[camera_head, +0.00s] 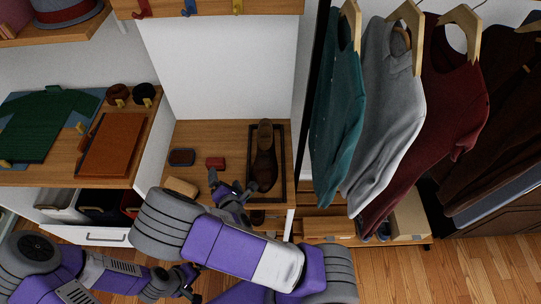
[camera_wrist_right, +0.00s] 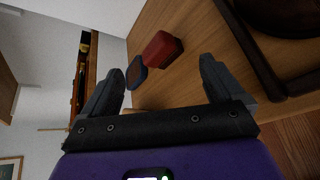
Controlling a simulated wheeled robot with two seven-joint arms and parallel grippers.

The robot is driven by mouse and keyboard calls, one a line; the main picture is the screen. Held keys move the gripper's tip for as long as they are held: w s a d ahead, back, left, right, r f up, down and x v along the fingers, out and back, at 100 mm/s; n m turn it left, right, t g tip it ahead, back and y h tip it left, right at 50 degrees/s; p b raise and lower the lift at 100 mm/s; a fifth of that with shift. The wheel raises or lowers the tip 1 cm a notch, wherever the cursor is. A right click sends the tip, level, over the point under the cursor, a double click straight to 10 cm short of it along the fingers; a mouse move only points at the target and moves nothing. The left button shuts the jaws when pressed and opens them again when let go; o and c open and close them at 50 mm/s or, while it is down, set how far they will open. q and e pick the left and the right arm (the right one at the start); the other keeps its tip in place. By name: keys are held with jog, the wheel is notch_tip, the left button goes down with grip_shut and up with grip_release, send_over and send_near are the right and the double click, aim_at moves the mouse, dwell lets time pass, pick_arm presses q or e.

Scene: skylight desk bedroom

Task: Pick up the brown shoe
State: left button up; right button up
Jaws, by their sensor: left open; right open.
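The brown shoe (camera_head: 265,158) lies lengthwise in a dark-rimmed tray (camera_head: 281,160) on a wooden bench, in the head view. Part of a dark brown shape, likely the shoe, shows at the top right of the right wrist view (camera_wrist_right: 292,16), beside the tray rim (camera_wrist_right: 252,52). My right gripper (camera_head: 232,180) is open and empty, just left of the shoe and over the bench; its spread fingers also show in the right wrist view (camera_wrist_right: 160,82). My left gripper (camera_head: 192,282) is open, low and well away from the shoe.
A red block (camera_head: 215,163), a dark oval item (camera_head: 181,157) and a tan brush-like block (camera_head: 181,187) sit left of the tray. Hanging clothes (camera_head: 382,120) are on the right. A shelf with a folded green sweater (camera_head: 45,125) is on the left.

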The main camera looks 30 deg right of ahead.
aim_at(265, 153)
jog(key=d+n+h, duration=0.1)
jog(key=d+n, duration=0.1)
jog(key=d, duration=0.2)
jog(key=s+d+n+g+h, duration=0.1)
jog(key=d+n, duration=0.1)
jog(key=d, duration=0.2)
jog(key=d+n+h+b, duration=0.1)
jog(key=d+n, duration=0.1)
jog(key=d, duration=0.3)
jog(key=shift+s+r+g+h, duration=0.2)
jog(key=shift+r+g+h, duration=0.2)
jog(key=shift+w+d, duration=0.1)
jog(key=shift+d, duration=0.3)
jog(key=b+x, duration=0.1)
jog(key=x, duration=0.5)
jog(key=shift+d+b, duration=0.4)
jog(key=shift+w+d+f, duration=0.2)
jog(key=shift+d, duration=0.05)
jog(key=c, duration=1.3)
